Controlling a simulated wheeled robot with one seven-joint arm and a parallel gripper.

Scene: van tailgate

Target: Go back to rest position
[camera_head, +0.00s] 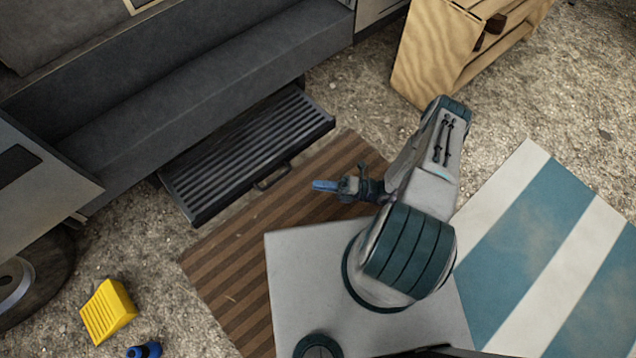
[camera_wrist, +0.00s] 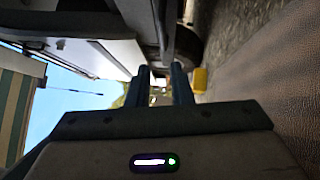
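My gripper (camera_head: 326,186) is held above the brown striped mat in the head view, to the left of my arm, with its blue fingers pointing left. In the wrist view my gripper (camera_wrist: 160,76) shows two fingers with a gap between them and nothing held. The wrist view is turned on its side and looks along the vehicle, with a wheel and a yellow block (camera_wrist: 200,80) beyond the fingers. My arm is folded close above my base.
The van's pull-out step (camera_head: 245,150) lies behind the brown mat (camera_head: 225,265). A yellow wheel chock (camera_head: 108,311) and a blue object (camera_head: 144,350) lie at lower left. A wooden crate (camera_head: 425,50) stands at upper right. A striped blue-white mat (camera_head: 560,260) lies right.

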